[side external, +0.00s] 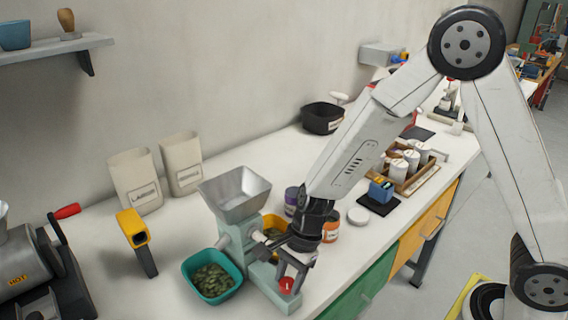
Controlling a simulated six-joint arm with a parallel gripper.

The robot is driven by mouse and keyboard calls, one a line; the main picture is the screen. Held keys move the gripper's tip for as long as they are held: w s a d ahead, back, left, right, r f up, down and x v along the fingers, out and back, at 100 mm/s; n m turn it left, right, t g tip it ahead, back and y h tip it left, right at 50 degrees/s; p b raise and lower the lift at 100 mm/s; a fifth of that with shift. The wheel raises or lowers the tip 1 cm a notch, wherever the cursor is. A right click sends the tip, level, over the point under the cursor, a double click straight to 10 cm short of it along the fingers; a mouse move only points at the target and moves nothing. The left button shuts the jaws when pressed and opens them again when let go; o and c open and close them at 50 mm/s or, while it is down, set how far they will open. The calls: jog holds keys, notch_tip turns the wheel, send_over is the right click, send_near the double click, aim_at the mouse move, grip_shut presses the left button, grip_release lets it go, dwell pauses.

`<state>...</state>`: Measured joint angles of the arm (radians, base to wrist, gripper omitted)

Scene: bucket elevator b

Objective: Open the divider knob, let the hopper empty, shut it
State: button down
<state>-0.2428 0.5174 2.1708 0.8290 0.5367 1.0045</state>
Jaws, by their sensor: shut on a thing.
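The grey metal hopper (236,188) sits on top of a pale green machine body (262,287) near the front of the bench. Its visible inner walls are bare; the bottom of its inside is hard to see. My gripper (289,280) points down at the machine's right front and is shut on a small red knob (286,287), partly hidden between the fingers. I cannot tell how far the knob is turned. A teal bowl (238,284) with dark green pieces stands at the machine's left. A yellow bowl (270,220) behind it is mostly hidden by the machine and my gripper.
A yellow-and-black handheld tool (133,228) and two pale bags (135,181) stand to the left. A dark machine with a red handle (68,211) is at far left. Jars (331,232), a blue device (381,189) and a wooden tray (428,176) lie right, near my arm.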

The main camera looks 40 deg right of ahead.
dwell(0.4)
jog(key=shift+c, duration=1.1)
grip_release()
jog(key=v, duration=0.7)
jog(key=shift+r, duration=0.4)
jog(key=shift+w+d, duration=0.1)
jog(key=shift+d, duration=0.05)
